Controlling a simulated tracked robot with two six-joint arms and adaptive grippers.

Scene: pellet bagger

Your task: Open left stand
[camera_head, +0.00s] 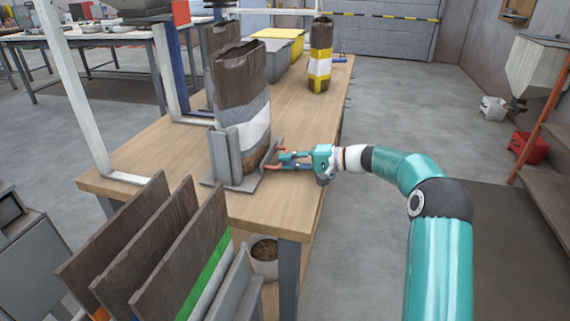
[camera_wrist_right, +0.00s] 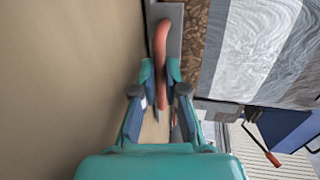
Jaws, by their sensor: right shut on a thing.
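A grey metal stand (camera_head: 222,155) sits on the near end of the wooden table. It holds an upright brown bag (camera_head: 242,75) with white and grey bands, which leans slightly. My right gripper (camera_head: 288,160) reaches in from the right, low beside the stand. It is shut on the stand's red curved handle (camera_wrist_right: 160,55), which runs between the fingers in the right wrist view. The bag and the grey stand plate (camera_wrist_right: 175,18) lie just beyond and right of the fingers there. My left gripper is not in view.
Another brown bag (camera_head: 222,36) stands behind. A yellow-banded bag (camera_head: 319,60) and grey and yellow bins (camera_head: 282,45) are farther along the wooden table (camera_head: 300,110). Brown bags (camera_head: 150,250) stand in a rack at the front left. Open floor lies right of the table.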

